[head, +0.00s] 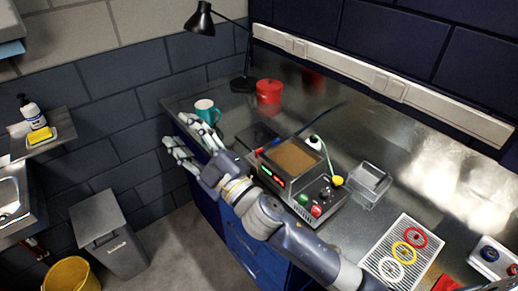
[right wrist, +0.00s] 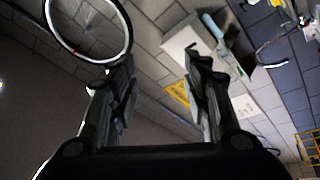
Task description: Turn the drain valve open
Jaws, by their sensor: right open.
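A grey bench unit (head: 292,160) with a brown top panel, lit red and green displays, and red, green and black knobs stands on the metal bench. A yellow knob (head: 338,181) shows at its right side; I cannot tell whether this is the drain valve, and no other part is clearly one. My right gripper (head: 175,130) is open and empty at the bench's left front edge, left of the unit and apart from it. In the right wrist view its two fingers (right wrist: 157,68) stand wide apart with nothing between them. My left gripper is not in view.
A teal mug (head: 207,111) stands just behind my right gripper, near a red pot (head: 269,91) and a black lamp (head: 202,20). A clear tray (head: 370,180) and a ribbed mat (head: 381,263) with coloured rings lie right. A grey bin (head: 107,235) stands on the floor.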

